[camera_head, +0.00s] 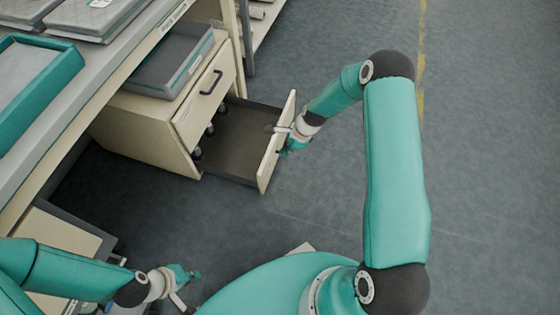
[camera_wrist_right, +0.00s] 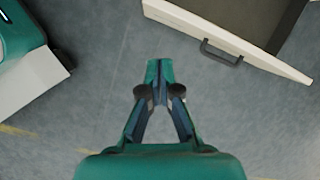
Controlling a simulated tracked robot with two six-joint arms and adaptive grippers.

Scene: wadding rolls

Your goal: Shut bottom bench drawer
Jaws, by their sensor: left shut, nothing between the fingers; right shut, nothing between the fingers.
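The bottom bench drawer (camera_head: 235,140) is pulled out of the cream pedestal under the bench. Its grey inside shows and looks empty in the part I see. Its cream front panel (camera_head: 268,165) faces my right arm and also shows in the right wrist view (camera_wrist_right: 255,52), with a dark bar handle (camera_wrist_right: 222,53). My right gripper (camera_head: 285,149) is shut and empty beside the outer face of that panel. In the right wrist view its closed fingertips (camera_wrist_right: 159,66) are below and left of the handle, apart from it in the picture. My left gripper (camera_head: 190,276) is shut and empty, low at the left.
The upper drawer (camera_head: 203,98) with its dark handle is shut. A grey tray (camera_head: 172,65) sits on the pedestal. The bench top (camera_head: 85,100) holds a teal tray (camera_head: 40,80). A second cream unit (camera_head: 60,235) is at lower left. Grey floor (camera_head: 490,150) is open at right.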

